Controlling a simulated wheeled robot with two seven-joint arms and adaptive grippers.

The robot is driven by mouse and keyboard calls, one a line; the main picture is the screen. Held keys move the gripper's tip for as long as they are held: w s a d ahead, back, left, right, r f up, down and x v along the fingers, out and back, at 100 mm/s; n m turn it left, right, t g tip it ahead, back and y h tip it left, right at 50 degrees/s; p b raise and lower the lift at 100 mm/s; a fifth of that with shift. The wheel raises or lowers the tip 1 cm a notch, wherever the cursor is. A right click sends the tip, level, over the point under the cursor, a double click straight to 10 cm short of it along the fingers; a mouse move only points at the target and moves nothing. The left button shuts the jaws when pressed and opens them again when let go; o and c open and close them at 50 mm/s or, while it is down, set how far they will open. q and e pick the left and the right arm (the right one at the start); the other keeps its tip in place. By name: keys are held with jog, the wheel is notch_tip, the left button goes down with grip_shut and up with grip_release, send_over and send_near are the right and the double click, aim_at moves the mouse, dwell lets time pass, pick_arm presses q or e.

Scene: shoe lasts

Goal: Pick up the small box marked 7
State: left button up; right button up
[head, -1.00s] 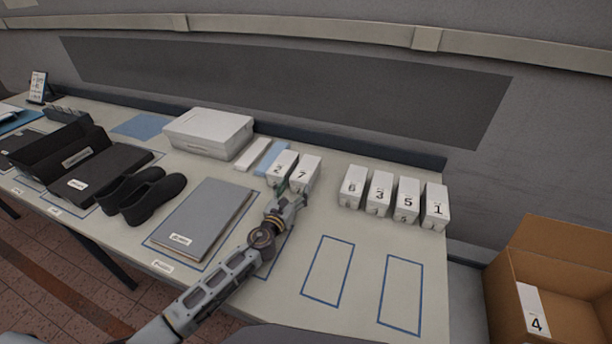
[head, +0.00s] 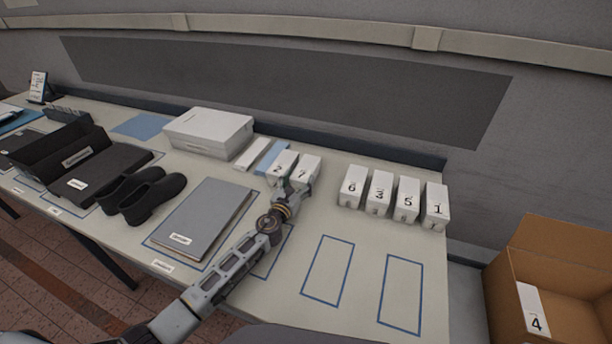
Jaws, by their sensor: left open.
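The small white box marked 7 (head: 306,168) stands on the table, close beside the right side of the box marked 2 (head: 281,165). Its number shows on the top. My left gripper (head: 294,186) is open at the near side of the box marked 7 and covers its lower front. I cannot tell whether the fingers touch the box or are around it. My right gripper is not in view.
White boxes marked 6 (head: 352,186), 3 (head: 379,192), 5 (head: 406,200) and 1 (head: 436,206) stand in a row to the right. A large white box (head: 208,133), grey folder (head: 203,222) and black shoes (head: 147,193) lie left. A cardboard box (head: 560,270) stands right.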

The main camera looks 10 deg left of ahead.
pick_arm(q)
jog(key=shift+w+d, duration=0.1)
jog(key=shift+w, duration=0.05)
jog(key=shift+c, duration=0.3)
jog(key=c, duration=0.7)
jog(key=shift+r, duration=0.25)
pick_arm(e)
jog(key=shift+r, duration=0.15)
pick_arm(q)
jog(key=shift+r+p, duration=0.8)
jog(key=shift+r, duration=0.25)
notch_tip(320, 180, up, 6)
jog(key=p, duration=0.2)
jog(key=shift+p, duration=0.35)
jog(key=shift+r, duration=0.75)
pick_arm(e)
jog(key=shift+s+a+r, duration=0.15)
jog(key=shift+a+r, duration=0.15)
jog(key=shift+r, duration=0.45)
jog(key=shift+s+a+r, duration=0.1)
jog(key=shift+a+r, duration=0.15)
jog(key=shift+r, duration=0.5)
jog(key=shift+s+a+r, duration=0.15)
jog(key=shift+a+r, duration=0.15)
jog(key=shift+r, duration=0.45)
